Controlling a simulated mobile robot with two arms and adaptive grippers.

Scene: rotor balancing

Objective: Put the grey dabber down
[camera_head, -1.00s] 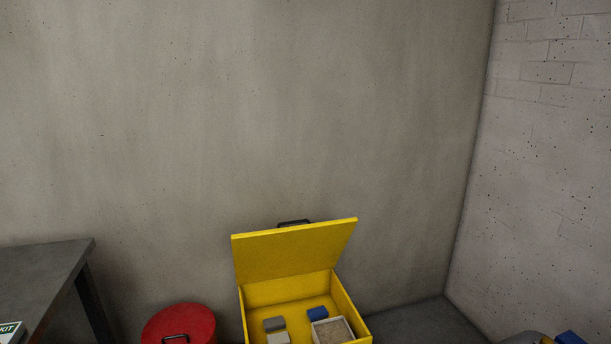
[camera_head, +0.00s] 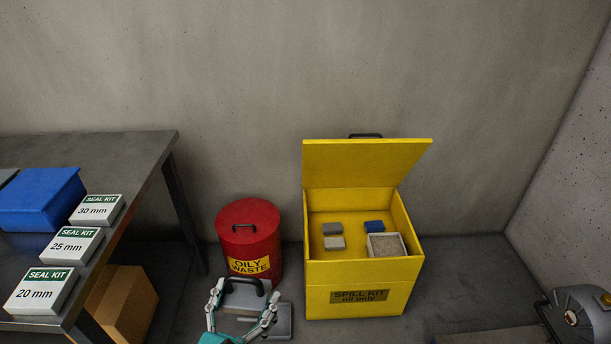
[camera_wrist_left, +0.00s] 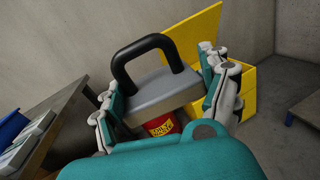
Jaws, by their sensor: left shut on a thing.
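The grey dabber is a grey block with a black looped handle (camera_wrist_left: 160,88), held between the fingers of my left gripper (camera_wrist_left: 165,98) in the left wrist view. In the head view my left gripper (camera_head: 240,312) is at the bottom, shut on the dabber (camera_head: 244,293), in front of the red oily waste bin (camera_head: 248,228). The dabber's handle stands up; its underside is hidden. I cannot tell its height above the floor. My right gripper is not in view.
An open yellow spill kit box (camera_head: 358,300) holds small blocks and a tray (camera_head: 386,246). A dark table (camera_head: 110,160) at left carries seal kit boxes (camera_head: 76,243) and a blue bin (camera_head: 40,198). A cardboard box (camera_head: 128,305) is beneath. A grey machine (camera_head: 582,315) is at lower right.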

